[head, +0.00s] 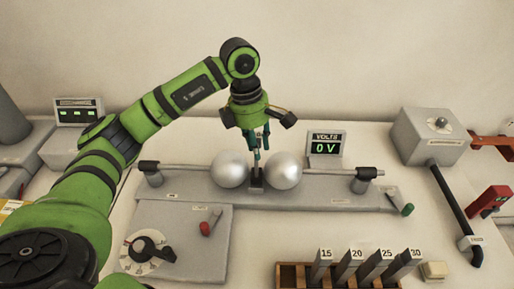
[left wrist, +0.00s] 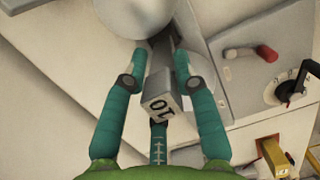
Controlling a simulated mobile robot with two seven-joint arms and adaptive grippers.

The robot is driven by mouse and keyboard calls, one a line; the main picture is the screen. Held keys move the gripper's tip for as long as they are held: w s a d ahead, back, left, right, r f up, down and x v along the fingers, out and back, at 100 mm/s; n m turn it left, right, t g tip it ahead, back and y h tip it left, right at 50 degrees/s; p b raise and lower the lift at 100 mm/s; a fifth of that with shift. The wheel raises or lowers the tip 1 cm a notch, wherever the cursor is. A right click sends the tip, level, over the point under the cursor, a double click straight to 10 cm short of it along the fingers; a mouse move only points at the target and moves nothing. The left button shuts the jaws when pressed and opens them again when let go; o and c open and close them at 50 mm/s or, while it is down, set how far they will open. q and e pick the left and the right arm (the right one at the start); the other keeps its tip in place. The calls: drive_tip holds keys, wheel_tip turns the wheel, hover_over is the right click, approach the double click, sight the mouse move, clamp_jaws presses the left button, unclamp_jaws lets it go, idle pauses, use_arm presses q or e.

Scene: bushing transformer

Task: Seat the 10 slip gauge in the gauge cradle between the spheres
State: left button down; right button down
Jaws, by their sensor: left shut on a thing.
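The 10 slip gauge (left wrist: 160,103) is a grey bar with "10" on its end face. My left gripper (head: 257,157) is shut on it, and the bar lies between the teal fingers in the left wrist view. In the head view the gripper points down over the gap between two silver spheres, the left one (head: 230,169) and the right one (head: 284,170). The dark gauge cradle (head: 257,185) is between the spheres, right below the fingertips. I cannot tell whether the gauge touches the cradle. My right gripper is not in view.
A wooden rack (head: 300,283) at the front holds gauges marked 15, 20, 25 and 30; its leftmost slot is empty. The voltmeter (head: 326,146) behind reads 0 V. A dial (head: 148,250) and a red-knobbed lever (head: 206,228) are at the left front. A black rod (head: 452,205) is at right.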

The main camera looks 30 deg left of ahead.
sight(256, 173)
use_arm(q)
wheel_tip(256, 173, down, 3)
drive_tip(key=shift+r+p, duration=0.2)
drive_tip(key=shift+p, duration=0.1)
drive_tip(key=shift+f+b, duration=0.2)
drive_tip(key=shift+b, duration=0.1)
drive_tip(key=c, duration=1)
unclamp_jaws()
drive_tip(key=shift+r, duration=0.15)
